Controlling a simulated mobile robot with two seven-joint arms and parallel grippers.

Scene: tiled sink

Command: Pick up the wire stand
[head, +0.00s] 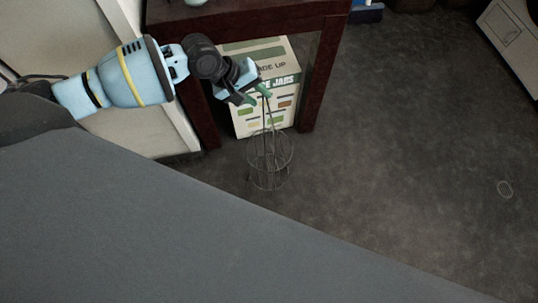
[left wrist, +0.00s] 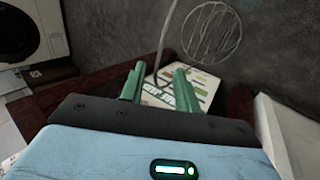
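The wire stand (head: 269,158) is a thin round wire cage with a narrow upper part rising toward my left gripper. It is upright on or just above the dark floor; I cannot tell which. My left gripper (head: 258,94) is at its top end, with green fingers. In the left wrist view, the fingers (left wrist: 158,78) are apart, and a thin wire of the stand runs between them without clear contact on both sides. The stand's wire ring (left wrist: 212,32) shows beyond the fingertips. My right gripper is in neither view.
A printed box (head: 266,118) stands behind the stand, under a dark red wooden table (head: 318,75). A white panel (head: 150,110) is to the left. A white appliance (head: 510,40) is at the far upper right. The grey floor to the right is mostly clear.

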